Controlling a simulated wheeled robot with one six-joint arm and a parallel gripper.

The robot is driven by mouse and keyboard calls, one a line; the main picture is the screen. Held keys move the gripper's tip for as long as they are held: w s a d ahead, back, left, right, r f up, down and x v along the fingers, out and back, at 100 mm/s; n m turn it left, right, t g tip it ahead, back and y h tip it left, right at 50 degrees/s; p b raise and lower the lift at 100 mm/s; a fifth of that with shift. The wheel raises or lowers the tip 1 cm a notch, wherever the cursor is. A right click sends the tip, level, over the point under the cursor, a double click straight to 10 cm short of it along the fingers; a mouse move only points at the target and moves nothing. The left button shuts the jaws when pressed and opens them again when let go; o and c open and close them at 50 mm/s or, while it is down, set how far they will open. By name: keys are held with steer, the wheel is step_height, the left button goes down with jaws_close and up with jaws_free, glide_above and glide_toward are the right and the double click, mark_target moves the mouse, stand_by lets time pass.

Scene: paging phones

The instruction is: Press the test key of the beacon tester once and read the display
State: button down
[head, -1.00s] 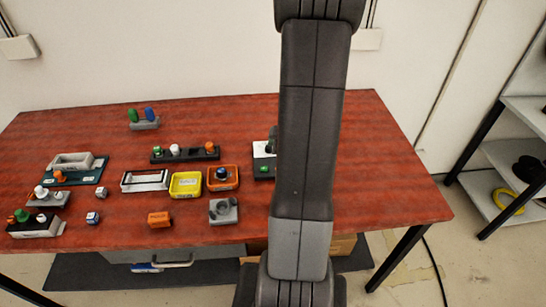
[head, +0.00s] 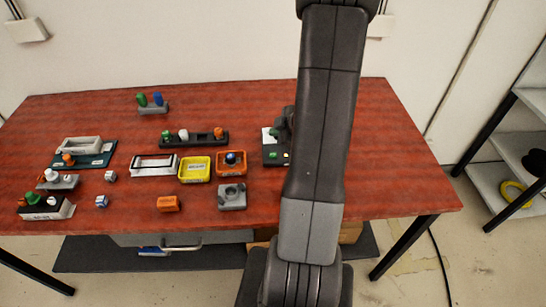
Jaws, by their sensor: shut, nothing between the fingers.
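A dark device with a white panel and a green key (head: 272,155) stands at the right of the table; it looks like the beacon tester. Its right side is hidden by my arm. Its display is too small to read, and I cannot tell whether the key is pressed. My gripper (head: 284,124) shows only in part as a dark shape beside my arm, over or just behind the device. Its fingers look shut and empty; whether they touch the device I cannot tell.
Left of the device are an orange tray (head: 231,170), a yellow tray (head: 194,169), a grey socket block (head: 232,197) and a long dark bar (head: 194,138) with knobs. An orange block (head: 168,203) lies near the front edge. The table's right end (head: 400,180) is clear.

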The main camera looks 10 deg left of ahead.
mark_target(276, 156)
steer(key=shift+f+b, duration=3.1)
steer(key=shift+f, duration=0.5)
steer(key=shift+f, duration=0.4)
steer(key=shift+f+b, duration=0.5)
steer(key=shift+b, duration=0.15)
steer(key=shift+r, duration=0.15)
steer(key=shift+r+p, duration=0.8)
steer(key=shift+p, duration=0.15)
step_height(276, 156, up, 5)
steer(key=p, duration=0.5)
steer(key=shift+r, duration=0.1)
